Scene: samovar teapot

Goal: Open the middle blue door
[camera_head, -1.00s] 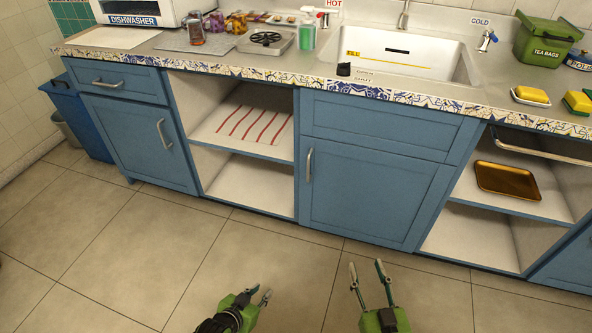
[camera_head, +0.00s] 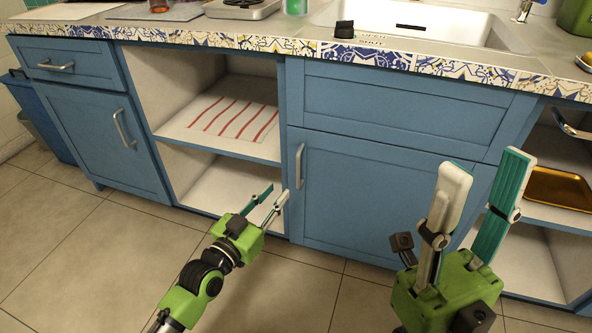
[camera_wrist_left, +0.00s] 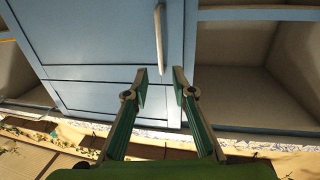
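The middle blue door (camera_head: 350,195) sits under the sink and is shut. Its upright metal handle (camera_head: 299,166) is at the door's left edge. My left gripper (camera_head: 266,199) is open and empty, low in front of the cabinet and a little below and left of the handle. In the left wrist view the handle (camera_wrist_left: 159,38) shows just beyond the open fingertips (camera_wrist_left: 161,73), apart from them. My right gripper (camera_head: 486,172) is open and empty, raised near the camera, and hides the right part of the door.
An open shelf (camera_head: 230,140) with a red-striped cloth (camera_head: 234,118) lies left of the door. Another open shelf with a golden tray (camera_head: 560,188) is on the right. The patterned counter edge (camera_head: 365,56) runs above. The tiled floor (camera_head: 110,260) in front is free.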

